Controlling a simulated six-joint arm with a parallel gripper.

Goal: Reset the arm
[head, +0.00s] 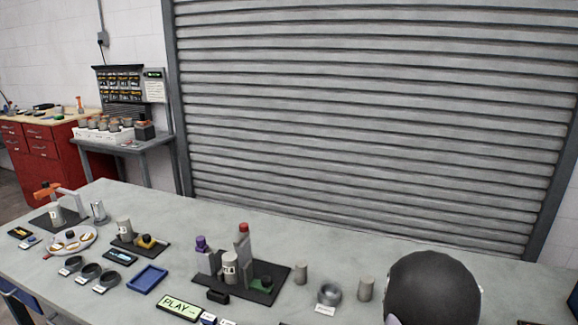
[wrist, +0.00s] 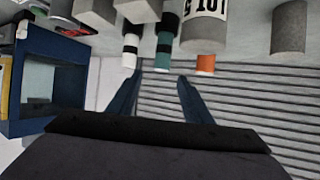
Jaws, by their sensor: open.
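My gripper (wrist: 160,74) shows in the wrist view with its two dark blue fingers spread apart. Nothing is between the fingers. The wrist view looks upside down, with the table surface (wrist: 243,52) along the top and the shutter beyond. In the head view I cannot make out the fingers. A large dark rounded shape at the lower right hides part of the table there.
The grey table (head: 190,225) holds a dark base plate (head: 262,293) with upright blocks and a labelled cylinder, a blue tray (head: 148,278), several dark rings, a round plate (head: 70,239) and loose grey cylinders (head: 301,273). The table's back strip is clear. A roller shutter (head: 370,110) stands behind.

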